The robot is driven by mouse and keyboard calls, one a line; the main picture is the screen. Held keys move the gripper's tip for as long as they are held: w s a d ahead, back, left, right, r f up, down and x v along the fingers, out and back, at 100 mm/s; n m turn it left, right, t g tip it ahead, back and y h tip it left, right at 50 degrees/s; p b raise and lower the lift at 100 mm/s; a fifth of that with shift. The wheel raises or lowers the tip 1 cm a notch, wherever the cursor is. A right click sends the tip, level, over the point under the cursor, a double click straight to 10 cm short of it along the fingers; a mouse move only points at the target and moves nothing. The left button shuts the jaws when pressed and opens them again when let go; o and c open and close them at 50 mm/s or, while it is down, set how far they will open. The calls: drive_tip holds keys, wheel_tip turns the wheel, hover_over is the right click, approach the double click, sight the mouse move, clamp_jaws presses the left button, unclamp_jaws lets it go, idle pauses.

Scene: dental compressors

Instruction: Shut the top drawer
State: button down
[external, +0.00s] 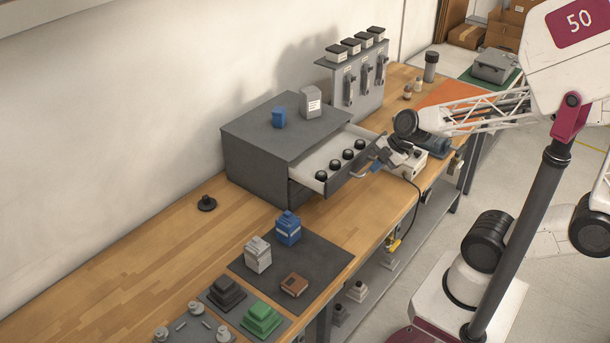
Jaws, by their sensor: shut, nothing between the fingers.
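A dark grey drawer cabinet (258,172) stands on the wooden workbench against the wall. Its top drawer (319,174) is pulled out toward the bench's front edge, showing a white interior with a row of several black round knobs (335,165). The drawer's front has a light handle (367,171). My gripper (384,155) is at the drawer's front, close to the handle. I cannot tell if it touches the handle or the front panel. The fingers are small in view and look shut and empty. The lower drawer appears closed, partly hidden under the open one.
A white device (407,161) sits right of the drawer. A dark mat (318,262) holds several parts. The bench left of the cabinet is mostly clear.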

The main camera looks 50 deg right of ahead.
sight(342, 161)
drive_tip(key=w, duration=1.4)
drive_tip(key=shift+w, duration=0.5)
drive_tip(key=shift+r, duration=0.1)
drive_tip(key=shift+s, duration=0.1)
drive_tip(key=shift+s+r, duration=0.2)
drive_tip(key=shift+s, duration=0.7)
drive_tip(key=s, duration=0.2)
drive_tip(key=shift+s+d+r, duration=0.15)
drive_tip(key=shift+s+r, duration=0.15)
drive_tip(key=shift+r, duration=0.1)
drive_tip(key=v, duration=0.9)
drive_tip(key=shift+s+r, duration=0.1)
drive_tip(key=shift+r, duration=0.05)
drive_tip(key=shift+s, duration=0.1)
